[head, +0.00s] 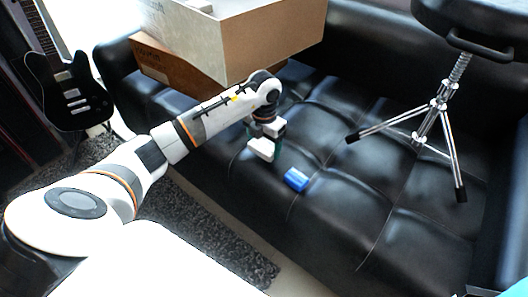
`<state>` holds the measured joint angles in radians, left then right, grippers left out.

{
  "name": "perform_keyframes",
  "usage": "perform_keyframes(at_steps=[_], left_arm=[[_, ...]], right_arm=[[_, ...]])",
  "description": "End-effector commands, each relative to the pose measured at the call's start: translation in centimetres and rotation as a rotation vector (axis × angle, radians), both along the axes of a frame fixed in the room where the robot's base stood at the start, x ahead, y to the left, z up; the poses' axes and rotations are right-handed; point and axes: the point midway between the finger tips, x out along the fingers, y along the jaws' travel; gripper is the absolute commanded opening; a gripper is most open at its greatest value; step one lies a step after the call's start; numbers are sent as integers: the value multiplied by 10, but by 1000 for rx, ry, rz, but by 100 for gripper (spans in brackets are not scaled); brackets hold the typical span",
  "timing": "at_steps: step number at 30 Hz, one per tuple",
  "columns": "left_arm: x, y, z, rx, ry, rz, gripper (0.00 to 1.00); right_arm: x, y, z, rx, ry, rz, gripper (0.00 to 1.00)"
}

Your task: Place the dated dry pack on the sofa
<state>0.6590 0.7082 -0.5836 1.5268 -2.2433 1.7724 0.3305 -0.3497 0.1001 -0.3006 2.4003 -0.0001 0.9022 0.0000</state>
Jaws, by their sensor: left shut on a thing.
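My left gripper (264,141) is above the seat of the black leather sofa (340,195), near the middle of the view. It is shut on a small white pack (261,149), which shows at the fingertips. The pack's print or date cannot be read at this size, and part of it is hidden by the gripper. Whether the pack touches the seat cannot be told. My right gripper is not in view.
A small blue block (297,180) lies on the seat just right of my left gripper. Large cardboard boxes (270,45) are stacked on the sofa behind my arm. A tripod stool (430,115) stands at the right. A black guitar (70,92) is at far left.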

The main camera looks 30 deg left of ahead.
Motion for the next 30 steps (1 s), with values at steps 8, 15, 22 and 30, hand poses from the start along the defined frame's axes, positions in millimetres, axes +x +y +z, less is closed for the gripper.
perform_keyframes(at_steps=[8, 15, 22, 30], left_arm=[[0, 0, -28, 0, -1, 0, 54], [0, 0, -30, 1, 0, 0, 54], [0, 0, -30, 0, 0, 0, 100], [0, 0, -27, 0, -1, 0, 100]], right_arm=[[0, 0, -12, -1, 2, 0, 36], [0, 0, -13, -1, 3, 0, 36], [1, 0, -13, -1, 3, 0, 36], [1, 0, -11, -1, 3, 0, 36]])
